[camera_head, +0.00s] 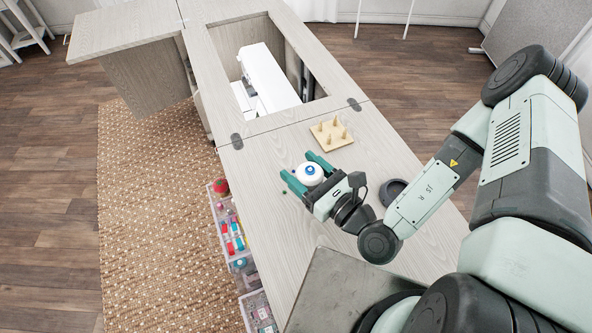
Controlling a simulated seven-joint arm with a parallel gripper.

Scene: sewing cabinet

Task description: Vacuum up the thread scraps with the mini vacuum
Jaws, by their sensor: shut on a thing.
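My gripper (297,164) is over the pale wooden cabinet top, its two teal fingers on either side of the mini vacuum (310,174). The mini vacuum is a small round white body with a blue ring on top, and the gripper is shut on it. Its underside is hidden, so I cannot tell whether it touches the surface. A tiny dark green speck, likely a thread scrap (284,192), lies just left of the fingers. Any other scraps are too small to make out or hidden by the gripper.
A wooden peg rack (330,135) stands behind the gripper. A dark round dish (393,192) sits to the right, near my arm. A white sewing machine (268,78) sits in the cabinet's opening. Clear drawers with sewing supplies (232,240) are along the left side.

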